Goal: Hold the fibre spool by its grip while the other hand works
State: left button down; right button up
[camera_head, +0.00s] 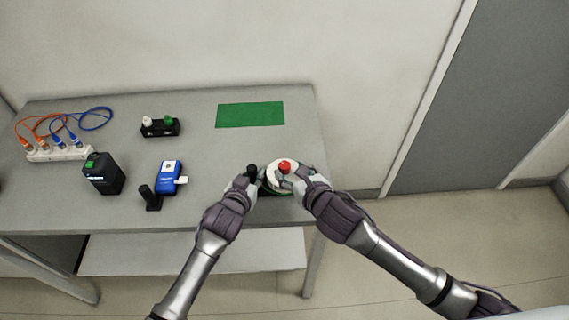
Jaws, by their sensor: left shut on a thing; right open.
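The fibre spool (270,183) is a round white thing near the front right corner of the grey bench, with a little green showing at its lower edge. A black upright grip (252,169) shows at its left side. My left gripper (253,178) is shut on this grip, and its fingers hide the lower part. A red knob (285,166) shows at the top of the spool. My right gripper (290,174) is open close to the red knob. I cannot tell whether it touches the knob. Both hands hide much of the spool.
A blue handheld device (168,178) stands beside a black stand (150,198). Further left are a black box with a green top (103,174) and a white strip (60,153) with orange and blue cables. A black holder (160,128) and a green mat (250,114) lie behind.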

aim_at(284, 166)
jog(key=x, duration=0.4)
jog(key=shift+w+a+f, duration=0.15)
jog(key=shift+w+a, duration=0.05)
jog(key=shift+w, duration=0.15)
grip_shut()
jog(key=shift+f+m+h, duration=0.1)
jog(key=shift+m+h, duration=0.3)
jog(key=shift+m+t+h, duration=0.4)
jog(key=shift+m+h, duration=0.6)
jog(key=shift+h, duration=0.2)
jog(key=shift+m+h, duration=2.5)
jog(key=shift+h, duration=0.3)
